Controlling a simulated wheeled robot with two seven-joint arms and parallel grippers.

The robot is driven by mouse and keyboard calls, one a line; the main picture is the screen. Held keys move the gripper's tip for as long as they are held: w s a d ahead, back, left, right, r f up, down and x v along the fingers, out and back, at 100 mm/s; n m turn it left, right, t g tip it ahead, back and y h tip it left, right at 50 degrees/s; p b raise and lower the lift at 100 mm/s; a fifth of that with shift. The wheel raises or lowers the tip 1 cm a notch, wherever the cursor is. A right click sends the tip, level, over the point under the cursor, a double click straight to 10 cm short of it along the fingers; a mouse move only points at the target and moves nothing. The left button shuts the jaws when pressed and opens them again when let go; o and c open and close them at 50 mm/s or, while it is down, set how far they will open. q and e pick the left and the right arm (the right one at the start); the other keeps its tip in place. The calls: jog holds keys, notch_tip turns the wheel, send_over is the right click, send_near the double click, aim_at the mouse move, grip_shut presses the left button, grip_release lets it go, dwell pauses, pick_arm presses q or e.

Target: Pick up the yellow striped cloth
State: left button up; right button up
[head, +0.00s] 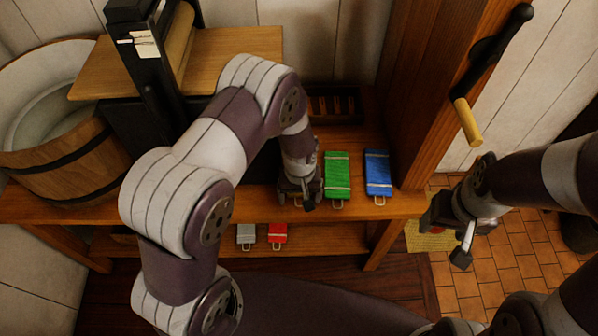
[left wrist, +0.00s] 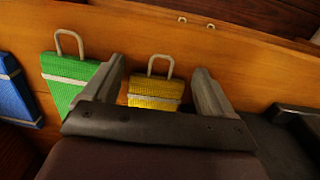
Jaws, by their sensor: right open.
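The yellow striped cloth (left wrist: 155,91) shows in the left wrist view, with a pale band and a beige loop at its end. It lies on the wooden shelf between the two spread fingers of my left gripper (left wrist: 157,88), with no clear contact on either side. In the head view my left gripper (head: 297,196) is over the shelf just left of the green cloth (head: 337,175) and hides most of the yellow one. The green cloth also shows in the left wrist view (left wrist: 67,78). My right gripper (head: 450,232) is open and empty, right of the shelf.
A blue cloth (head: 377,172) lies right of the green one. A grey cloth (head: 246,234) and a red cloth (head: 278,233) lie on the lower shelf. A wooden tub (head: 75,160) stands at left. A wooden post (head: 432,100) rises at the shelf's right end.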

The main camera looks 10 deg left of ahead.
pick_arm(q)
jog(key=c, duration=0.7)
